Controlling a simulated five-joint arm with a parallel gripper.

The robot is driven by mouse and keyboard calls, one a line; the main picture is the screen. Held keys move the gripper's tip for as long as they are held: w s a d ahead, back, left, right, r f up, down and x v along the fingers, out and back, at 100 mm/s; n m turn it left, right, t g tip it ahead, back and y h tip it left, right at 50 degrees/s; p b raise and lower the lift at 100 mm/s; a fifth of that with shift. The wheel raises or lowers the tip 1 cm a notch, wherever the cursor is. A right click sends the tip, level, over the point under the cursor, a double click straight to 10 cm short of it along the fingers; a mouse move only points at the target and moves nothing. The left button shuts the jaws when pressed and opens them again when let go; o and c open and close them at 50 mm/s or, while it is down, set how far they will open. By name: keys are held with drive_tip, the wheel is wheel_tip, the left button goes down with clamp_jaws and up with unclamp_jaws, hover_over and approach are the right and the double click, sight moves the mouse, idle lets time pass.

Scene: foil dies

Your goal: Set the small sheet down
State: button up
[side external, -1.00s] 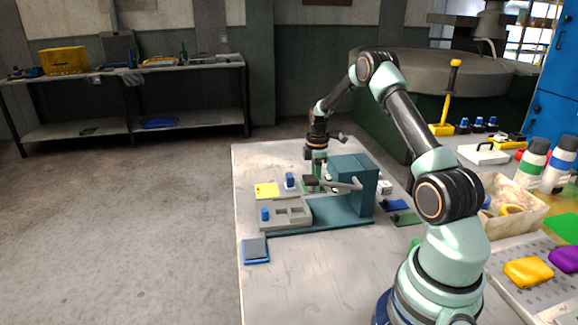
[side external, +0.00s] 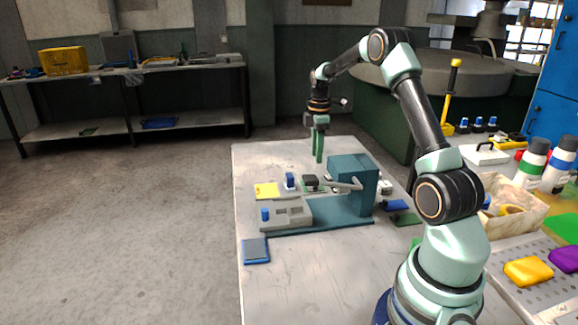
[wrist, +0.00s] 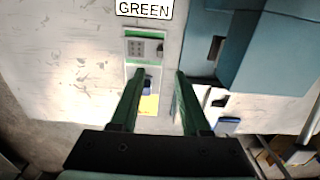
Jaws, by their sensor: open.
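My gripper (side external: 319,159) is open and empty, raised above the table beyond the teal press; its two green fingers show apart in the wrist view (wrist: 160,73). A yellow sheet (side external: 266,190) lies flat at the left, and it also shows in the wrist view (wrist: 148,105). A blue-handled die (side external: 289,180) stands beside it. A dark block (side external: 311,182) sits right of that die; in the wrist view a grey block with dots (wrist: 143,47) lies on a green-edged pad. I cannot tell for sure which piece is the small sheet.
The teal press (side external: 351,180) with a lever stands close to the blocks. A grey holder (side external: 286,213) with a blue peg is in front, and a blue pad (side external: 256,250) lies nearer. A GREEN label (wrist: 144,9) shows in the wrist view. The table's near part is clear.

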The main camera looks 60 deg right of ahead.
drive_tip(key=s+a+r+m+t+h, duration=0.15)
drive_tip(key=a+r+m, duration=0.25)
drive_tip(key=a+r, duration=1.1)
drive_tip(key=s+a+f+m+t, duration=0.1)
drive_tip(key=s+a+m+t, duration=0.1)
drive_tip(key=s+a, duration=0.3)
drive_tip(key=s+a+m+t+y, duration=0.1)
drive_tip(key=s+a, duration=0.4)
drive_tip(key=a, duration=0.6)
drive_tip(key=shift+s+f+m+t, duration=0.15)
drive_tip(key=shift+f+m+t, duration=0.35)
drive_tip(key=shift+m, duration=0.5)
drive_tip(key=shift+r+y, duration=0.15)
drive_tip(key=shift+y, duration=0.1)
